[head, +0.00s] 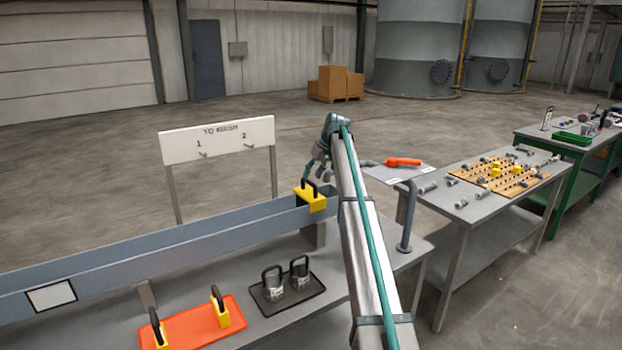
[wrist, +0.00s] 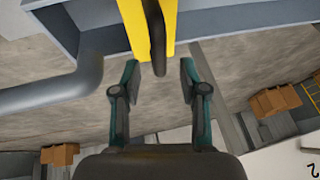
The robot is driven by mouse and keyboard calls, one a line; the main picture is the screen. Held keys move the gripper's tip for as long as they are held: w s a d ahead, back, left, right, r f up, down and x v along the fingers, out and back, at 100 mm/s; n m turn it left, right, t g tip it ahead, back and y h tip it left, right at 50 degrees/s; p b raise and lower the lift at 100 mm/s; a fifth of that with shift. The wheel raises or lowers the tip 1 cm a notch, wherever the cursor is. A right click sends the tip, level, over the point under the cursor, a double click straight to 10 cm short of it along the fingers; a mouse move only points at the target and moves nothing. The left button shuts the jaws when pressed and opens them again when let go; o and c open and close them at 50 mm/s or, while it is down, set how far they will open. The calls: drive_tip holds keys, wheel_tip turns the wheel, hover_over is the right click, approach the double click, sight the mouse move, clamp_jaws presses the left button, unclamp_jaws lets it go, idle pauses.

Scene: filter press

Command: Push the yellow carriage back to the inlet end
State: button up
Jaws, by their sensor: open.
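The yellow carriage (head: 312,197) with a black handle sits on the long grey-blue rail (head: 150,252), near the rail's right end in the head view. My gripper (head: 311,170) is just beside and above the carriage's handle, partly hidden by my arm. In the wrist view the carriage (wrist: 134,22) fills the top middle. Its dark handle (wrist: 157,45) points down toward my gripper (wrist: 160,78). The fingers are open, one on each side of the handle's end, with gaps on both sides. Which rail end is the inlet cannot be told.
An orange tray (head: 180,328) with yellow black-handled pieces and a dark tray (head: 268,305) with two handled metal weights lie on the bench below the rail. A white sign board (head: 218,141) stands behind. A small shelf (head: 392,174) holds an orange-red tool (head: 402,162) at right.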

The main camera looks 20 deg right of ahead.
sight(297, 203)
drive_tip(key=v, duration=0.9)
